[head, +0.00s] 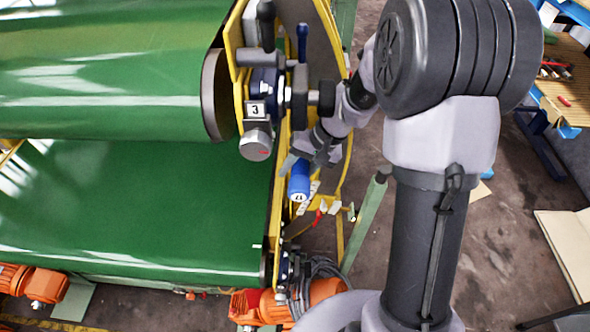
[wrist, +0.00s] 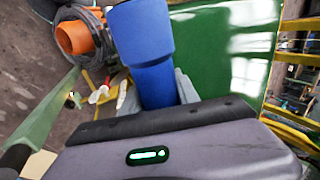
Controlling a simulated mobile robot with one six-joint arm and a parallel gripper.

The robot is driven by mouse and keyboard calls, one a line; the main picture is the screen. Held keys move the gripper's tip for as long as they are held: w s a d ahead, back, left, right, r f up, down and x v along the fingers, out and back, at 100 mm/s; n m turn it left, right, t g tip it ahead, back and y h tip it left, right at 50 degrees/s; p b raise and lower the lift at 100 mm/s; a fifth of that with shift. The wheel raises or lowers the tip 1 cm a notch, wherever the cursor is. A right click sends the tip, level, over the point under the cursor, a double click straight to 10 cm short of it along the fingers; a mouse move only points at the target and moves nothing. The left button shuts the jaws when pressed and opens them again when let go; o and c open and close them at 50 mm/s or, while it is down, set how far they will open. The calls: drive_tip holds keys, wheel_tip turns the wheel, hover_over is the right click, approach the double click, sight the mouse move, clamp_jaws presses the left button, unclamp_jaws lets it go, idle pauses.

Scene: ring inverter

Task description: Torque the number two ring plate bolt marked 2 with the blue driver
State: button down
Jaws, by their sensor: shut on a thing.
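My gripper (head: 309,160) is shut on the blue driver (head: 299,182), beside the yellow frame of the machine. In the wrist view the blue driver (wrist: 149,60) stands up out of the jaws, its thick end toward the top of the picture. In the head view its lower end shows a small white label whose digits I cannot read surely. A block on the frame carries a white label (head: 256,110) that looks like a 3. A bolt marked 2 cannot be made out in either view.
Large green rollers (head: 100,70) fill the left side. Orange motors (head: 262,306) with coiled cables sit at the bottom. Red and white tags (head: 321,210) hang by the yellow frame. A wooden bench (head: 565,85) stands at the right. A green post (head: 367,215) rises between frame and arm.

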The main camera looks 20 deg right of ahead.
sight(299, 187)
drive_tip(key=shift+s+a+b, duration=0.2)
drive_tip(key=shift+s+b, duration=0.15)
drive_tip(key=shift+s, duration=0.35)
drive_tip(key=shift+s+a+b, duration=0.25)
drive_tip(key=shift+s+b, duration=0.05)
drive_tip(key=shift+s, duration=0.4)
drive_tip(key=shift+s+a+b, duration=0.2)
drive_tip(key=shift+s+b, duration=0.15)
drive_tip(key=shift+s, duration=0.35)
